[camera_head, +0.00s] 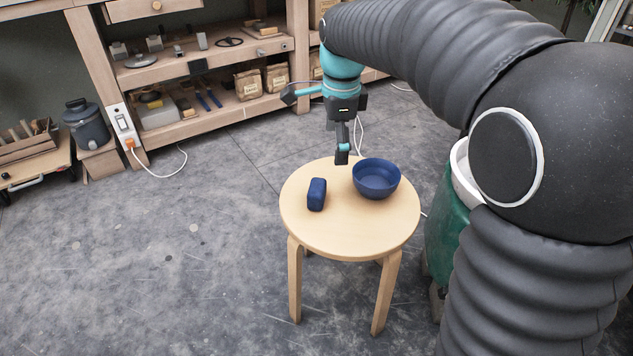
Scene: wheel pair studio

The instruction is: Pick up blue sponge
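The blue sponge (317,194), a small dark blue block, stands on the left part of a round wooden stool (338,233). A dark blue bowl (377,180) sits on the stool to the right of the sponge. My gripper (342,158) points down above the back part of the stool top, between the sponge and the bowl in the picture and a little behind them. It is apart from the sponge. Its fingers show small and edge-on, so I cannot tell whether they are open. I see nothing held below it.
A wooden workbench (209,117) with shelves of tools and paper bags stands behind. A white cable (165,172) lies on the floor at left. A green container (445,225) stands right of the stool, partly behind my arm. The floor left of the stool is clear.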

